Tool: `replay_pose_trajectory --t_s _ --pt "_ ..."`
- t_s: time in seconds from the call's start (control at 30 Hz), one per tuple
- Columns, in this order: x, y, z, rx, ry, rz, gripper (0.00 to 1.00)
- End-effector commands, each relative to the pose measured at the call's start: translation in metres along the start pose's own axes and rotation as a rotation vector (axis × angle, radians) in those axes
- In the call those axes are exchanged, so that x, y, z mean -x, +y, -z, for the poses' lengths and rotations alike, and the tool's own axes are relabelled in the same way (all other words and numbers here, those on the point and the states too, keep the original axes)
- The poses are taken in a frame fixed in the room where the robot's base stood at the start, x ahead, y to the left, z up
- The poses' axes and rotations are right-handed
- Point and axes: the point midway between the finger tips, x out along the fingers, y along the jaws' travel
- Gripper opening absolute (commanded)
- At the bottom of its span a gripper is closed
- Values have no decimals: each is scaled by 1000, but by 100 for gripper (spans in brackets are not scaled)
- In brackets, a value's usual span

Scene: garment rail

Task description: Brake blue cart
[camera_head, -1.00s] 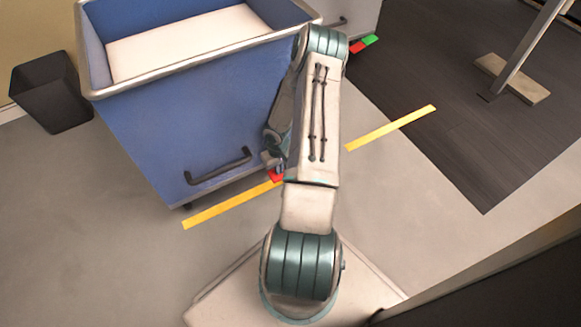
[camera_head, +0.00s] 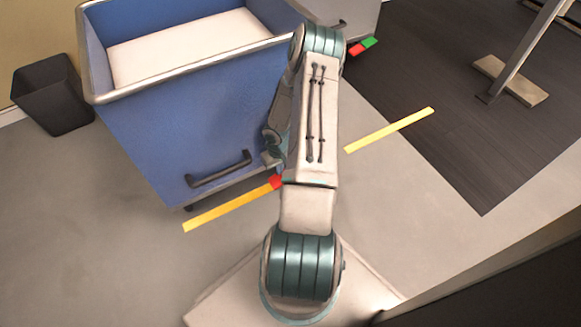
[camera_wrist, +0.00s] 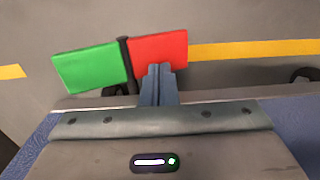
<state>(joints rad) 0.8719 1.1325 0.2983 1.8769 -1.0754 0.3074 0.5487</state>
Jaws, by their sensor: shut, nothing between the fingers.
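The blue cart (camera_head: 205,125) stands at the left in the head view, with a pale rim, a white load inside and a dark handle (camera_head: 218,170) on its near side. Its pedal's red half (camera_head: 276,182) shows low beside my arm. In the wrist view the red plate (camera_wrist: 160,48) and green plate (camera_wrist: 90,67) sit either side of a dark post. I cannot tell which half is lower. My gripper (camera_wrist: 158,72) is shut and empty, its tips overlapping the red plate's near edge; contact is unclear. In the head view my arm hides the green half.
A grey cart (camera_head: 345,18) with its own red-green pedal (camera_head: 363,47) stands behind. A black bin (camera_head: 52,95) is at far left. Yellow tape (camera_head: 390,130) crosses the floor. A rail post (camera_head: 525,50) stands on the dark mat at right.

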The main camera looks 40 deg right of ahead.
Motion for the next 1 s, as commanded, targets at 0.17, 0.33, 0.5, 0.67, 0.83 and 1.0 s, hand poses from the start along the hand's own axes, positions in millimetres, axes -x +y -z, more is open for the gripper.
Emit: replay_pose_trajectory --t_s 0.17,0.33,0.5,0.67,0.83,1.0 --pt "18 0 0 0 0 -1 0" --pt "32 0 0 0 1 -1 0" --pt "44 0 0 1 0 0 0" --pt "47 0 0 0 0 0 0" --pt "46 0 0 0 0 0 0" --pt "46 0 0 0 0 0 0"
